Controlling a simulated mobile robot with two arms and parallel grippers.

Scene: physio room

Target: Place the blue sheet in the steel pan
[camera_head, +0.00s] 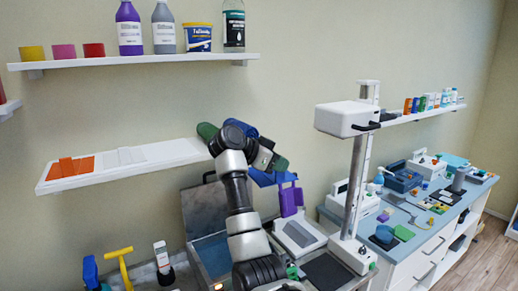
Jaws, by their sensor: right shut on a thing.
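My right arm rises from the bottom centre, and my right gripper (271,165) is near the wall, just right of the lower shelf's end. It is shut on the blue sheet (264,179), which hangs folded below the fingers, in the air. Below and left stands an open metal container with a raised lid, which looks like the steel pan (204,212). Its inside looks blue-grey, and my arm covers its right part. The sheet is above and to the right of it, apart from it. My left gripper is not in view.
The lower shelf (165,156) holds orange and white folded pieces (70,167). A dark green item (207,131) is by its right end. A purple item (290,198) stands close below the sheet. A scale-like column (352,185) and a crowded blue counter (400,218) are to the right.

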